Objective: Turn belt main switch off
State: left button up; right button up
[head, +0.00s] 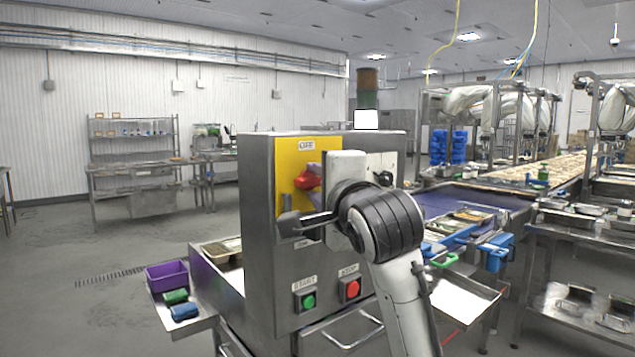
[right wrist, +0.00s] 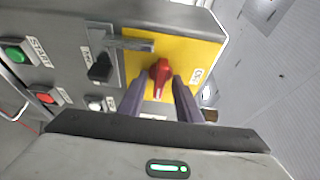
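The belt main switch is a red rotary knob (head: 307,180) on a yellow plate (head: 286,162) on the front of a grey control cabinet (head: 259,200). In the right wrist view the red knob (right wrist: 160,76) stands between my two finger tips. My right gripper (head: 300,222) is in front of the panel, partly covering the plate and other controls in the head view. In the right wrist view the right gripper (right wrist: 161,88) is open, with one finger on each side of the knob. I cannot tell whether the fingers touch it. My left gripper is out of view.
Below are a green start button (head: 308,301) and a red stop button (head: 352,289). A black selector switch (right wrist: 101,68) sits beside the yellow plate. A purple bin (head: 167,276) stands on a shelf at left. The blue conveyor belt (head: 440,206) runs behind at right.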

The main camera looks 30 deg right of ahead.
jog(key=shift+c, duration=0.2)
grip_shut()
